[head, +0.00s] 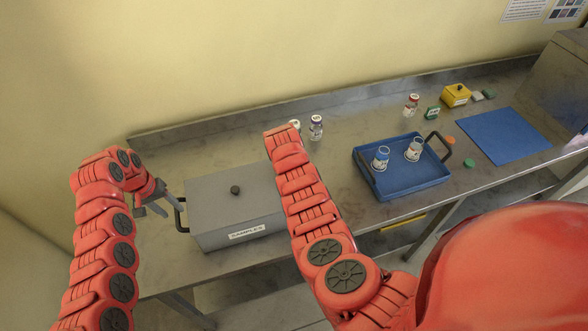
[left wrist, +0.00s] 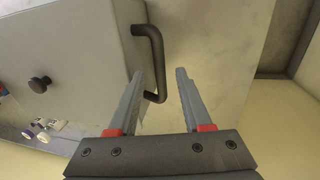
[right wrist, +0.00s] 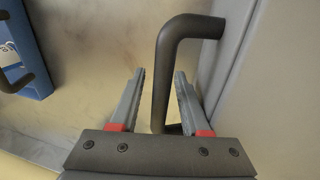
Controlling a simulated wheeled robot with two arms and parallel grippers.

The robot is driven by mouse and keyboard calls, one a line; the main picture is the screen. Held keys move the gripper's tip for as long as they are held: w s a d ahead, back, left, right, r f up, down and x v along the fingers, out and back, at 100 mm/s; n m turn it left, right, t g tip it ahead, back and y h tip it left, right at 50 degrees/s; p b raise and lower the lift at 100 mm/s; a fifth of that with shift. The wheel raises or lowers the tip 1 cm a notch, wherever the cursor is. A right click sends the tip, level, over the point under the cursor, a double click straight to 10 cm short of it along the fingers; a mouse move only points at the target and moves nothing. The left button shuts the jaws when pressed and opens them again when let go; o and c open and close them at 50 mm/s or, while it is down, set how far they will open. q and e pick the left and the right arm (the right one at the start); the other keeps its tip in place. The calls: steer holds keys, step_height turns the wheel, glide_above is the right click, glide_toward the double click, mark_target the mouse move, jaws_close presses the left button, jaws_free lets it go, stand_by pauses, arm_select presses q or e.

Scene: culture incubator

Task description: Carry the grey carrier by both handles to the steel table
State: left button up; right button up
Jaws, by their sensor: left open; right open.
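The grey carrier (head: 225,195) is a lidded box with a dark knob and a "SAMPLES" label. It stands on the steel table (head: 345,150). My left gripper (head: 158,203) is open beside its left handle (head: 181,215). In the left wrist view that black handle (left wrist: 153,60) reaches down near the left finger of the open jaws (left wrist: 160,85). In the right wrist view the right handle (right wrist: 165,80) runs between the open fingers (right wrist: 160,85). In the head view my right arm hides the right gripper and the right handle.
A blue tray (head: 402,188) with two labelled vials stands right of the carrier. Vials (head: 316,127) stand behind my right arm. A blue mat (head: 500,135), a yellow box (head: 456,95) and small coloured items lie farther right. A wall runs along the back.

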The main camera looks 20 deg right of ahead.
step_height(320, 180, up, 12)
steer(key=a, duration=0.2)
steer(key=shift+a+f, duration=0.15)
stand_by(0.7)
